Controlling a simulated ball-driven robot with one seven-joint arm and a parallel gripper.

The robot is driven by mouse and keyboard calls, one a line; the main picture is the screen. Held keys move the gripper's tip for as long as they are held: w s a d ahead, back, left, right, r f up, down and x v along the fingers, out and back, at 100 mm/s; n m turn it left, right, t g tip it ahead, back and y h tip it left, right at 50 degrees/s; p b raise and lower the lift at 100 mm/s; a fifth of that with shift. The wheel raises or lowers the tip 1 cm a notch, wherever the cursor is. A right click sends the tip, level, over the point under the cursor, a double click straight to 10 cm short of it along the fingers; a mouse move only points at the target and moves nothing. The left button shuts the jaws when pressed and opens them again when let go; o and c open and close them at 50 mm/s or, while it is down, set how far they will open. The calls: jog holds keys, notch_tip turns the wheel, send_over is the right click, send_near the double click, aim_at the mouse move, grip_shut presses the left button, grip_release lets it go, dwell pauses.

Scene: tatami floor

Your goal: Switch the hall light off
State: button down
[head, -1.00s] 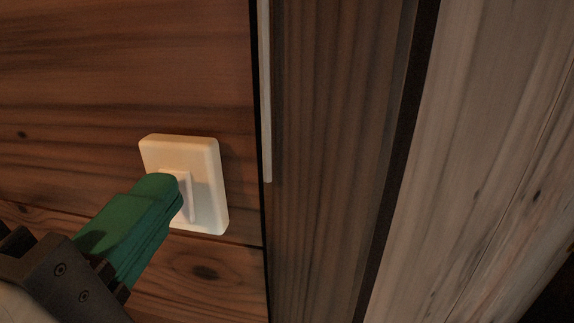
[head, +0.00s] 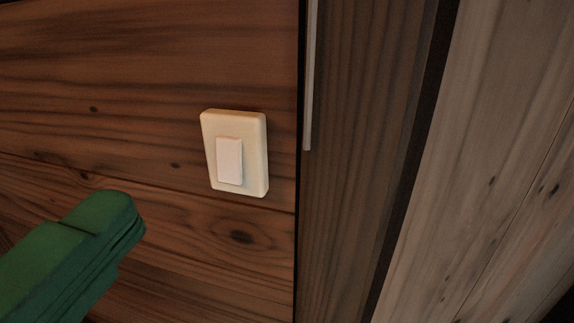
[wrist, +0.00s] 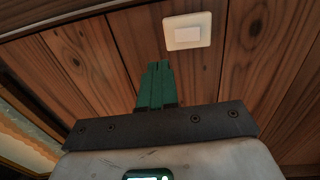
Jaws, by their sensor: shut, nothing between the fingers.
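The light switch is a cream wall plate (head: 257,153) with a pale rocker (head: 229,161), fixed to the wooden wall in the head view. Its plate also shows at the top of the wrist view (wrist: 187,46), with the rocker (wrist: 187,34) uncovered. My gripper (head: 128,212) has green fingers closed together with nothing between them. In the head view the fingertips are below and left of the plate, apart from it. In the wrist view the fingertips (wrist: 159,66) point toward the wall, just below and left of the plate.
The wall is of brown wooden boards (head: 120,60) with dark seams. A dark wooden post (head: 350,150) stands right of the switch, with a thin pale strip (head: 310,80) along its edge. A paler wooden surface (head: 490,130) is farther right.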

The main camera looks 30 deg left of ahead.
jog(key=shift+s+d+r, duration=0.1)
jog(key=shift+s+d, duration=0.05)
jog(key=shift+s, duration=0.35)
jog(key=shift+s+d+r, duration=0.1)
jog(key=shift+s, duration=0.35)
jog(key=shift+f, duration=0.1)
